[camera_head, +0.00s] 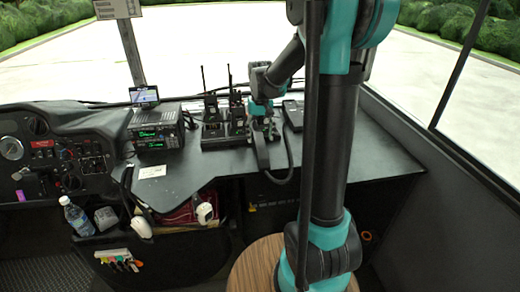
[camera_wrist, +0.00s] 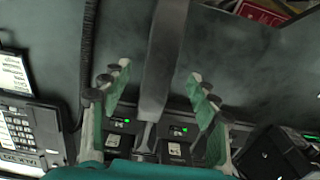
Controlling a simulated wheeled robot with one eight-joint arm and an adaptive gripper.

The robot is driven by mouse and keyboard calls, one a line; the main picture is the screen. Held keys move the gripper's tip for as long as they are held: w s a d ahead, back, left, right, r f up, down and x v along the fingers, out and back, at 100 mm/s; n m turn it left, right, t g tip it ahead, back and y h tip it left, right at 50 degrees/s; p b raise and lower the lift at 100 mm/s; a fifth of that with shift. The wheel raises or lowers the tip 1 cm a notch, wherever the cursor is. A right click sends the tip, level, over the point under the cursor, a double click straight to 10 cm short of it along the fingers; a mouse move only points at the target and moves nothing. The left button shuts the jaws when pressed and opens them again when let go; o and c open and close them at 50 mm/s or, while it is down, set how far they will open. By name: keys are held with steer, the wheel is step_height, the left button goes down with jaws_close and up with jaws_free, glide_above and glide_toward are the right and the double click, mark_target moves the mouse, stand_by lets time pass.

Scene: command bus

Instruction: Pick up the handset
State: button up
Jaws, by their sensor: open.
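A dark, elongated piece that looks like the handset (camera_head: 262,150) shows just below my gripper (camera_head: 264,110) in the head view, over the front part of the desk. In the wrist view a long dark grey piece, likely the same handset (camera_wrist: 163,60), runs from the top edge down between the fingers of my gripper (camera_wrist: 160,90). The fingers stand apart with visible gaps on both sides of it. Its lower end is hard to separate from the radios behind. The desk phone (camera_wrist: 30,130) with keypad and label is at left in the wrist view.
A dark coiled cord (camera_wrist: 88,60) runs beside the phone. Radios with antennas stand in chargers (camera_head: 222,130) left of my gripper. A radio unit (camera_head: 156,128) and a white card (camera_head: 152,171) lie farther left. The desk's right part (camera_head: 385,150) is clear.

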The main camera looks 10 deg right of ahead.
mark_target(260, 144)
steer(key=shift+w+f, duration=0.1)
steer(key=shift+f, duration=3.05)
steer(key=shift+c, duration=0.6)
jaws_close()
steer(key=shift+r, duration=0.15)
